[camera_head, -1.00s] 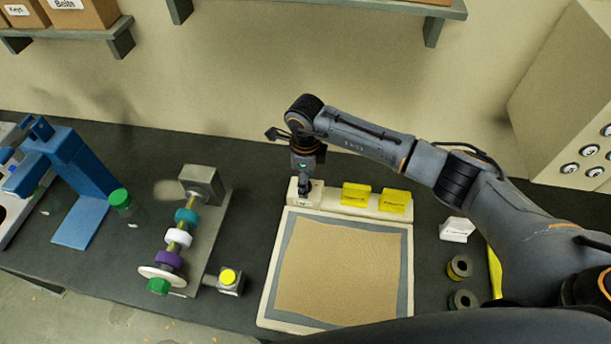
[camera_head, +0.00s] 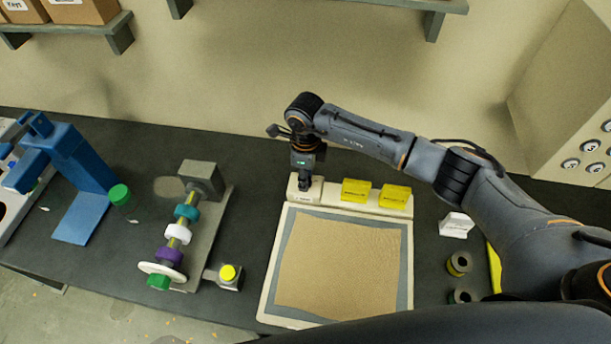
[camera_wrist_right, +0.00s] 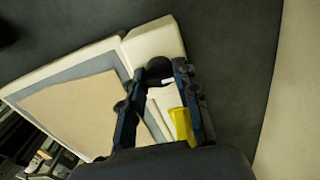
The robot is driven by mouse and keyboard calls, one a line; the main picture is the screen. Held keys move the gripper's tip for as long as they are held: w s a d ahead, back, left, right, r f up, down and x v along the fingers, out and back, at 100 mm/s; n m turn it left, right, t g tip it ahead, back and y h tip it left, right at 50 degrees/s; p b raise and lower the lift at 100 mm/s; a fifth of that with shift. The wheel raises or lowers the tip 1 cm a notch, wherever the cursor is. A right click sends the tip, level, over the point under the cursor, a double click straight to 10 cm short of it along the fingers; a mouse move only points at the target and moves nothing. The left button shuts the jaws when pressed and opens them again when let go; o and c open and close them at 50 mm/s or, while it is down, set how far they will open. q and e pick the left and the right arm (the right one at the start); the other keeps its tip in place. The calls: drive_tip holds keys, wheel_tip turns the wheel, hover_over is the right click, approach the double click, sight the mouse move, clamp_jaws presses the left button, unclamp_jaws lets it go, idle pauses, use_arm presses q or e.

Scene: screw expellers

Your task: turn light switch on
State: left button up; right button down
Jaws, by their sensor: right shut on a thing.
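A flat cream device (camera_head: 409,262) with a tan sheet on a grey border lies on the dark bench. Along its back edge runs a raised cream bar. In the right wrist view, a dark round knob (camera_wrist_right: 159,67), which looks like the switch, sits on the end of this cream bar (camera_wrist_right: 155,38). My right gripper (camera_head: 304,191) points down at the bar's left end, and in the wrist view its fingers (camera_wrist_right: 158,78) are on either side of the knob, shut on it. The knob is mostly hidden in the head view. My left gripper is not in view.
Two yellow blocks (camera_head: 356,191) sit on the bar just right of my gripper. A rod stand with coloured rings (camera_head: 186,212) and a yellow-button box (camera_head: 229,274) stand left. A white block (camera_head: 456,225) stands right. The wall rises behind.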

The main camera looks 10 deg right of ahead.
drive_tip(key=m+b, duration=0.2)
drive_tip(key=shift+f+m, duration=0.15)
drive_tip(key=shift+m, duration=0.25)
drive_tip(key=m+b, duration=0.1)
drive_tip(key=m, duration=0.1)
drive_tip(key=shift+m+b, duration=0.3)
drive_tip(key=shift+m, duration=0.1)
drive_tip(key=m+b, duration=0.1)
drive_tip(key=m, duration=0.2)
drive_tip(key=shift+b, duration=0.4)
drive_tip(key=shift+r+m+b, duration=0.2)
drive_tip(key=shift+m+b, duration=0.35)
drive_tip(key=shift+m, duration=0.95)
drive_tip(key=c, duration=1)
unclamp_jaws()
